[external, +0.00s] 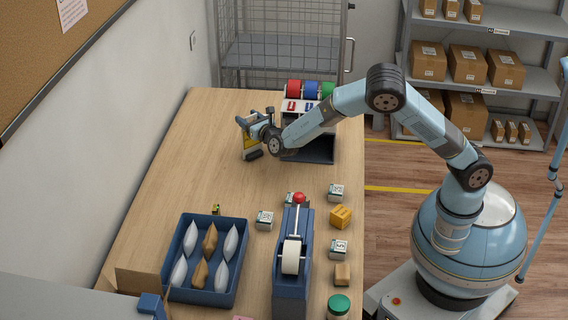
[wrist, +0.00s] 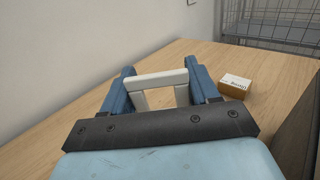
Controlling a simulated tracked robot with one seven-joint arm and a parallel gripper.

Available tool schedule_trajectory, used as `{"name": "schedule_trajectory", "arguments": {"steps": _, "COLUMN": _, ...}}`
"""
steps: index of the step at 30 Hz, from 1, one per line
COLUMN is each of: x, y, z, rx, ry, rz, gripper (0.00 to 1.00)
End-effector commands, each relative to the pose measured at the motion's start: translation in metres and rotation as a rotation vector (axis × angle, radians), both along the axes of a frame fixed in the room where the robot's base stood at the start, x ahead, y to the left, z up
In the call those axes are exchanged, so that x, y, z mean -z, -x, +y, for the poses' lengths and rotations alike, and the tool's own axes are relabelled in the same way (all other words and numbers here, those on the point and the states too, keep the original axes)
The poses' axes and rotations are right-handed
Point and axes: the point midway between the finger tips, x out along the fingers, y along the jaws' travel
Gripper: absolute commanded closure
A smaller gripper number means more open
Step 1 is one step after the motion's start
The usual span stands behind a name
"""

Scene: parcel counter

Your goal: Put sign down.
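My gripper (external: 244,120) is over the far left part of the counter, left of the tape rack. A small yellow sign (external: 249,143) with a dark lower edge shows at the gripper in the external view. In the wrist view a pale frame (wrist: 158,79), seemingly part of the sign, spans the gap between my two blue fingers (wrist: 160,90), which appear closed on its sides. The sign's face is hidden from the wrist camera. I cannot tell whether its lower edge touches the counter.
A small box with a white lettered top (wrist: 236,82) lies right of the fingers. A rack with colored tape rolls (external: 311,90) stands right of the gripper. Nearer are a blue tray (external: 241,257) of pouches, a tape dispenser (external: 290,285) and several small boxes.

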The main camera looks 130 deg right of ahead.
Motion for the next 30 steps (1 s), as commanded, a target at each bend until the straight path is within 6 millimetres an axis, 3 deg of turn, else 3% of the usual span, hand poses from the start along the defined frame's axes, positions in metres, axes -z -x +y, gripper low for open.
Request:
{"name": "schedule_trajectory", "arguments": {"steps": 8, "x": 0.000, "y": 0.000, "z": 0.000, "rx": 0.000, "ry": -0.001, "rz": 0.000, "gripper": 0.15}}
{"name": "schedule_trajectory", "arguments": {"steps": 17, "x": -0.003, "y": 0.000, "z": 0.000, "rx": 0.000, "ry": 0.000, "rz": 0.000, "gripper": 0.15}}
{"name": "schedule_trajectory", "arguments": {"steps": 23, "x": -0.002, "y": -0.001, "z": 0.024, "rx": -0.002, "ry": -0.002, "rz": 0.000, "gripper": 0.15}}
{"name": "schedule_trajectory", "arguments": {"steps": 30, "x": -0.002, "y": -0.001, "z": 0.071, "rx": -0.002, "ry": -0.001, "rz": 0.000, "gripper": 0.15}}
